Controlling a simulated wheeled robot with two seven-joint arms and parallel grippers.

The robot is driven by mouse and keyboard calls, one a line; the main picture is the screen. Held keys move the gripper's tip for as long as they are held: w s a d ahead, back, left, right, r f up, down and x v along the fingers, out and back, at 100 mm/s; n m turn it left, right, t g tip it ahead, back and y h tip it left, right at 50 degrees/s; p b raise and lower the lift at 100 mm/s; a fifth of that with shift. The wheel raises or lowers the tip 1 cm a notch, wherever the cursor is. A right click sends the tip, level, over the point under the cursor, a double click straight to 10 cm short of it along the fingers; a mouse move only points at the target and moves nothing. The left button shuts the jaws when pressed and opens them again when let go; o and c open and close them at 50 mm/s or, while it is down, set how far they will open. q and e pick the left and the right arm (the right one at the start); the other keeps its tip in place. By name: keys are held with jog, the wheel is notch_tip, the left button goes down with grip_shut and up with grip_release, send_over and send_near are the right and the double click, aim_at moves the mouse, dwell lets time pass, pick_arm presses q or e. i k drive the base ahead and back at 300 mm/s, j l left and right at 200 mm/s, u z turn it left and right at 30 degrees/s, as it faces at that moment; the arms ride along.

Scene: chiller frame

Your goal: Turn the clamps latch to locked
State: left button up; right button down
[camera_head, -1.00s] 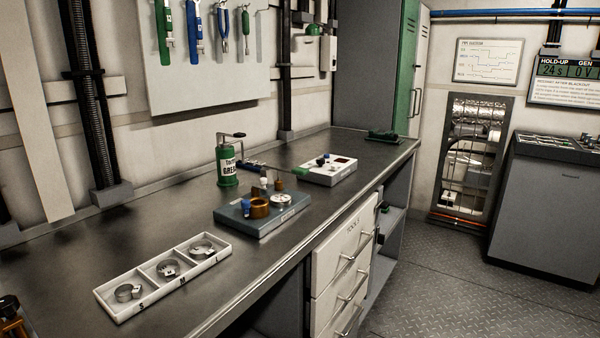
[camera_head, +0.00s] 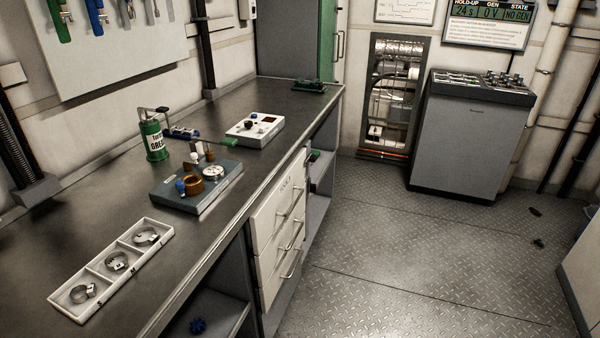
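A white tray (camera_head: 62,293) on the workbench holds metal ring clamps in separate compartments, with small letter marks along its front edge. The ring clamps (camera_head: 117,261) lie apart from each other. No latch that I can identify as the clamps latch shows clearly in the head view. A white drawer unit (camera_head: 279,215) with bar handles sits under the bench, and its drawers look shut. Neither of my grippers is in view.
The dark workbench (camera_head: 130,200) carries a grey-blue block with fittings (camera_head: 205,200), a green grease can (camera_head: 153,142) and a white box (camera_head: 268,137). A grey console (camera_head: 465,150) stands beyond open floor (camera_head: 400,260). An open frame with pipes (camera_head: 393,95) is at the back wall.

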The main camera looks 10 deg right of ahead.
aim_at(312, 188)
jog(key=i+l, duration=0.15)
jog(key=l, duration=0.25)
jog(key=i+l, duration=0.15)
jog(key=l, duration=0.25)
jog(key=i+l, duration=0.1)
jog(key=l, duration=0.25)
jog(key=i+l+u, duration=0.1)
jog(key=l, duration=0.3)
jog(key=i+l, duration=0.2)
jog(key=l, duration=0.2)
jog(key=i+l, duration=0.1)
jog(key=l, duration=0.3)
jog(key=i+l, duration=0.15)
jog(key=l, duration=0.25)
